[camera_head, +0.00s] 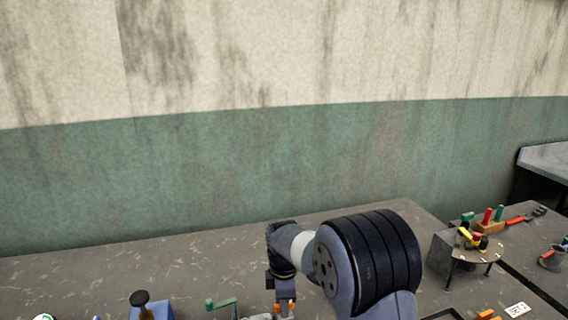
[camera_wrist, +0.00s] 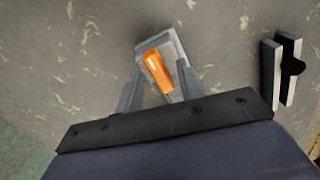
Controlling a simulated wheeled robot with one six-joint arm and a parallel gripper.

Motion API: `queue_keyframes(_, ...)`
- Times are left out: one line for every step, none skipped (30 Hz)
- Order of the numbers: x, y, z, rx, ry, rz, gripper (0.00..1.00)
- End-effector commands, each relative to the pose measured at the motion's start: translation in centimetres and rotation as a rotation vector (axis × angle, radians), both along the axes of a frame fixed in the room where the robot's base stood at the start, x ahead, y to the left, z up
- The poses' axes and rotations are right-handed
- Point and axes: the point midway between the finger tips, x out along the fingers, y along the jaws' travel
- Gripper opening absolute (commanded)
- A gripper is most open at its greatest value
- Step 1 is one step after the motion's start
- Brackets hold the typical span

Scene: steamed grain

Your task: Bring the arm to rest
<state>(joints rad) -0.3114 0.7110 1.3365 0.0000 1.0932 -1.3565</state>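My arm (camera_head: 365,262) reaches over the grey worktop in the head view, its wrist bent downward. My gripper (camera_wrist: 159,68) shows in the wrist view with its two grey fingers spread apart. A small grey block with an orange part (camera_wrist: 158,72) lies beyond and between the fingertips. I see a gap between the fingers and the orange part, and nothing appears clamped. In the head view the fingertips are hard to make out, low in the picture near orange and grey items.
The worktop (camera_head: 90,275) is bare at the back left. A blue block with a black knob (camera_head: 140,299) and a green-handled tool (camera_head: 222,304) stand at the front. A small round stand (camera_head: 480,254) holds coloured pieces at right. A black-and-grey part (camera_wrist: 288,68) lies right in the wrist view.

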Motion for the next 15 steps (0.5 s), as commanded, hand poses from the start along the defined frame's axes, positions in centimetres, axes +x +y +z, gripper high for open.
queue_keyframes(-0.01, 0.00, 0.00, 0.000, 0.001, -0.035, 0.36)
queue_keyframes(-0.01, 0.00, 0.00, 0.000, 0.001, -0.060, 0.36)
queue_keyframes(-0.01, 0.00, 0.00, 0.000, 0.001, -0.092, 0.36)
queue_keyframes(-0.02, 0.00, 0.00, 0.000, 0.001, -0.116, 0.36)
queue_keyframes(-0.02, 0.00, 0.00, 0.000, 0.001, -0.139, 0.36)
queue_keyframes(-0.02, -0.01, 0.00, 0.000, 0.001, -0.171, 0.36)
queue_keyframes(-0.02, -0.01, 0.01, 0.000, 0.001, -0.195, 0.36)
queue_keyframes(-0.02, -0.01, 0.01, 0.000, 0.001, -0.219, 0.36)
queue_keyframes(-0.02, 0.00, 0.01, 0.000, 0.001, -0.251, 0.36)
queue_keyframes(-0.02, 0.00, 0.01, -0.001, 0.001, -0.275, 0.36)
queue_keyframes(-0.03, -0.01, 0.01, -0.001, 0.002, -0.299, 0.36)
queue_keyframes(-0.03, -0.01, 0.01, -0.001, 0.002, -0.330, 0.36)
queue_keyframes(-0.03, 0.00, 0.01, -0.001, 0.002, -0.354, 0.36)
queue_keyframes(-0.03, 0.00, 0.01, -0.001, 0.002, -0.378, 0.36)
queue_keyframes(-0.03, 0.00, 0.02, -0.001, 0.002, -0.409, 0.36)
